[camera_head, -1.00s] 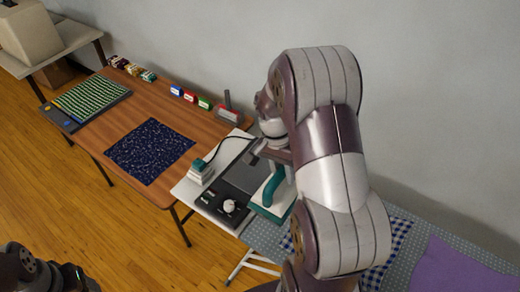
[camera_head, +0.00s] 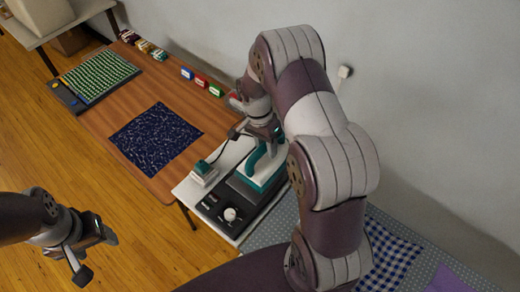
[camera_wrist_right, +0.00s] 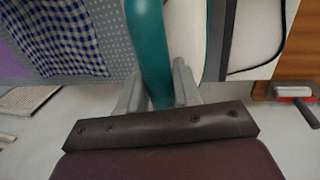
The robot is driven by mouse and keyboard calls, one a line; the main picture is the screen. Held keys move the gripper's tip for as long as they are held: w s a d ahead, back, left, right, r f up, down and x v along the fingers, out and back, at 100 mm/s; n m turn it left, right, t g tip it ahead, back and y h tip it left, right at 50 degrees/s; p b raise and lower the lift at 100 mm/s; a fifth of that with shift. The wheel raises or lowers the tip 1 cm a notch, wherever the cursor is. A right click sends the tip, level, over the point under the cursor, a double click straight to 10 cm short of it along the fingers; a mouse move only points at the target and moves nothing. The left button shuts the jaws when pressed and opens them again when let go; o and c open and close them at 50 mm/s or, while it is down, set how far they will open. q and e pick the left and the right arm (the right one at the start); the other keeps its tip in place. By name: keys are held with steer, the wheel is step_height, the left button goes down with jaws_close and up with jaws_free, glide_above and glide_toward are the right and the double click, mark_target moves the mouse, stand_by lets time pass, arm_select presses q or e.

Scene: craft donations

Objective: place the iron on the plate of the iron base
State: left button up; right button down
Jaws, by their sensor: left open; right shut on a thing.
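The iron (camera_head: 267,172) has a white body with teal trim and a teal handle, which also shows in the right wrist view (camera_wrist_right: 149,45). My right gripper (camera_head: 262,136) is shut on this handle; its fingers straddle it in the wrist view (camera_wrist_right: 158,90). The dark iron base (camera_head: 213,207) has a white knob and sits on a white board. The iron is over the plate end of the base and hides most of the plate. I cannot tell whether it touches. My left gripper (camera_head: 96,255) is open and empty over the floor at lower left.
A small teal-and-white block (camera_head: 204,173) with a dark cord stands left of the base. The wooden table (camera_head: 205,115) holds a navy patterned mat (camera_head: 155,138), a green-topped tray (camera_head: 62,98) and several small coloured boxes. A grey dotted cloth with checked fabric (camera_head: 393,250) lies at right.

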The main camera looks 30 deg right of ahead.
steer(key=shift+w+a+f, duration=0.25)
steer(key=shift+w+f, duration=0.05)
steer(key=shift+w, duration=0.2)
steer(key=shift+w+a+f, duration=0.2)
steer(key=shift+w+f, duration=0.1)
steer(key=shift+w, duration=0.2)
steer(key=shift+a+f+p, duration=0.1)
steer(key=shift+f+p, duration=0.2)
steer(key=shift+p, duration=0.2)
steer(key=x, duration=0.1)
steer(key=p+x, duration=0.1)
steer(key=x, duration=0.1)
steer(key=shift+w+a+f, duration=0.1)
steer(key=shift+a, duration=0.15)
steer(key=shift+w+d+f, duration=0.15)
steer(key=shift+f, duration=0.15)
steer(key=c, duration=0.8)
jaws_free()
steer(key=shift+s, duration=0.2)
